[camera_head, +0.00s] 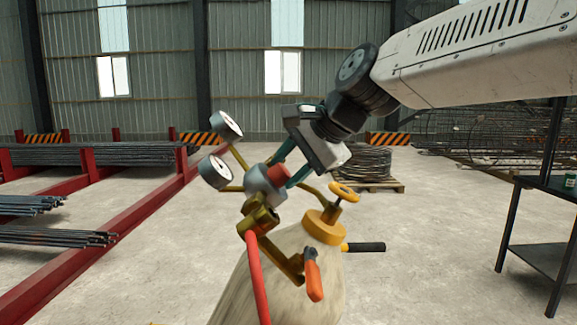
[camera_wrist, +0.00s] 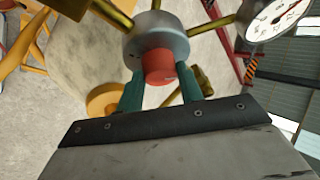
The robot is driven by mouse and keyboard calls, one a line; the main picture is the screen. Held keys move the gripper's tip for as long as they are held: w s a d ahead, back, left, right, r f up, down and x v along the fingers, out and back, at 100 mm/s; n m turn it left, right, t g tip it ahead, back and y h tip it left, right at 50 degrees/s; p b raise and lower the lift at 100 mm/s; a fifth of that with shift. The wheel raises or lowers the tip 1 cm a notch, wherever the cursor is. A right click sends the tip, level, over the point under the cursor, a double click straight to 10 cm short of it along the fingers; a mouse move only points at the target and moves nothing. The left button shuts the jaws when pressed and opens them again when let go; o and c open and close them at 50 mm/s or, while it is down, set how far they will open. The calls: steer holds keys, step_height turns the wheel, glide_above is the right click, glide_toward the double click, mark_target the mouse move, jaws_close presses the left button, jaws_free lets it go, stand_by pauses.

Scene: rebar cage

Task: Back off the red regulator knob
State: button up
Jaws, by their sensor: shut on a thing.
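The red regulator knob (camera_head: 279,174) sticks out of the round grey regulator body (camera_head: 262,191) in the middle of the head view. It also shows in the wrist view (camera_wrist: 159,65), at the face of the grey body (camera_wrist: 157,38). My gripper (camera_head: 284,168) comes from the upper right with its teal fingers on either side of the knob. In the wrist view the fingers (camera_wrist: 162,85) flank the knob and are shut on it. The exact contact of the fingertips is partly hidden by the knob and body.
Two round gauges (camera_head: 229,126) (camera_head: 214,171) stand left of the regulator. A pale cylinder (camera_head: 290,265) with a yellow handwheel (camera_head: 344,192) is below. A dark shelf (camera_head: 545,262) stands right; floor between is clear.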

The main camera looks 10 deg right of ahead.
steer(key=n+y, duration=0.1)
steer(key=n, duration=0.1)
steer(key=n+t+y, duration=0.1)
steer(key=n, duration=0.3)
steer(key=shift+d+f+t+y, duration=0.2)
steer(key=shift+f+t+y, duration=0.1)
steer(key=shift+y, duration=0.1)
steer(key=n+y, duration=0.1)
steer(key=n, duration=0.2)
steer(key=n+y, duration=0.2)
steer(key=n, duration=0.1)
steer(key=shift+d+f+n, duration=0.1)
steer(key=shift+n, duration=0.3)
steer(key=o, duration=1)
steer(key=shift+v, duration=3.9)
steer(key=shift+w+d, duration=0.1)
steer(key=shift+w, duration=0.05)
